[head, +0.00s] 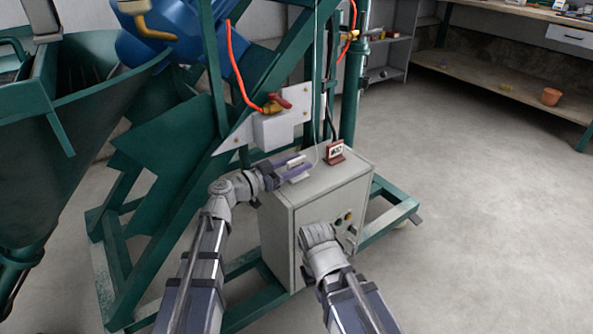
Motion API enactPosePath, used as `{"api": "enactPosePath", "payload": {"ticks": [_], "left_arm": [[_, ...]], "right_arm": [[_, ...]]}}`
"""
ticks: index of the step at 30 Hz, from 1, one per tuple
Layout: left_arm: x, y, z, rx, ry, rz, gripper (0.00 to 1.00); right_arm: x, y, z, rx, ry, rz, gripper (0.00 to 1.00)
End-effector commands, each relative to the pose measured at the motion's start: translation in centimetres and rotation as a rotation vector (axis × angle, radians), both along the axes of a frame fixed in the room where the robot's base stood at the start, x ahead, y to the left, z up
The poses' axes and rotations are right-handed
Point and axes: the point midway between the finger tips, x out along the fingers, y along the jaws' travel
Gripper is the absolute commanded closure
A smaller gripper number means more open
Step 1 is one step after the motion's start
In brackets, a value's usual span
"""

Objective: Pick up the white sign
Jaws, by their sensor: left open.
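A small white sign (298,176) stands on the light grey top of the control cabinet (338,176). My left gripper (293,167) is at the sign, with its purple-grey fingers apart, one on the far side and one on the near side. The fingers partly cover the sign, and I cannot tell whether they touch it. My right arm ends in front of the cabinet, below its top edge; the right gripper (318,236) points away from the camera and its fingers are hidden.
A red-brown sign with a white face (336,151) stands on the cabinet to the right. A grey box with a red-handled valve (273,128) and green frame beams rise behind. A green hopper (75,120) is at left. The floor at right is clear.

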Motion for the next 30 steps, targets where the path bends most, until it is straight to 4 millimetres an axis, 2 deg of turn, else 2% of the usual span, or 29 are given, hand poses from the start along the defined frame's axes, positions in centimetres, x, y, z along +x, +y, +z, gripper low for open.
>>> {"api": "enactPosePath", "payload": {"ticks": [4, 17, 30], "left_arm": [[-0.06, 0.06, 0.0, 0.0, 0.0, 0.001, 0.52], [-0.06, 0.08, 0.0, 0.0, 0.0, 0.0, 1.0], [-0.06, 0.09, 0.0, 0.0, 0.0, 0.001, 1.0]], "right_arm": [[0.0, 0.0, 0.0, 0.0, 0.0, 0.0, 1.0], [0.0, 0.0, 0.0, 0.0, 0.0, 0.0, 1.0], [0.0, 0.0, 0.0, 0.0, 0.0, 0.0, 1.0]]}}
